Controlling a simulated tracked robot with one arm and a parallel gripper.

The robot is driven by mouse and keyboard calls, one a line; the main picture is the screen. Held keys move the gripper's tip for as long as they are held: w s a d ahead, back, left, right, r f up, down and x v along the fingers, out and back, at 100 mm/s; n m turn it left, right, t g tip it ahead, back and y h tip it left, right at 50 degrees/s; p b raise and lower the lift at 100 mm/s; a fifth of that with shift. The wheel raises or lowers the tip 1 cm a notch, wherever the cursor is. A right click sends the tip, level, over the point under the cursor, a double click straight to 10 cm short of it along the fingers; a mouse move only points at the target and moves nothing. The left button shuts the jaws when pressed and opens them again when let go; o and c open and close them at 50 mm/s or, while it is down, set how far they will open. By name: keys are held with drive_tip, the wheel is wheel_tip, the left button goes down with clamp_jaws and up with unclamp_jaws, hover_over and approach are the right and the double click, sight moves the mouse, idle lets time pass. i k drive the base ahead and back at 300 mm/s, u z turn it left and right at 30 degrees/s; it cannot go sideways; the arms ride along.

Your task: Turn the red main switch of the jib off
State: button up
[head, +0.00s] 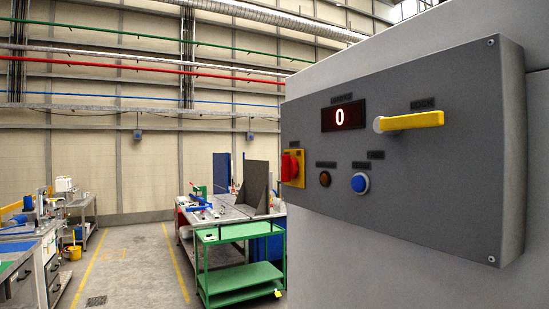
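The red main switch (289,167) is a red knob on a yellow plate (298,162) at the left end of a dark grey control panel (450,190). I see it from a steep side angle, so its exact turn position is hard to tell. A yellow lever (411,121) points right, roughly level. Below are a dark amber-brown round lamp or button (325,179) and a blue button (360,183). My gripper is not in view.
The panel sits on a large light grey housing (330,250) that fills the right side. A green cart (240,265) and a workbench (225,212) stand behind to the left. Another bench (40,250) is at far left. An open floor aisle (125,265) runs between yellow lines.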

sight(289, 167)
drive_tip(key=u, duration=0.05)
drive_tip(key=k, duration=0.3)
drive_tip(key=u, duration=0.55)
drive_tip(key=i, duration=1.6)
drive_tip(key=z, duration=1.3)
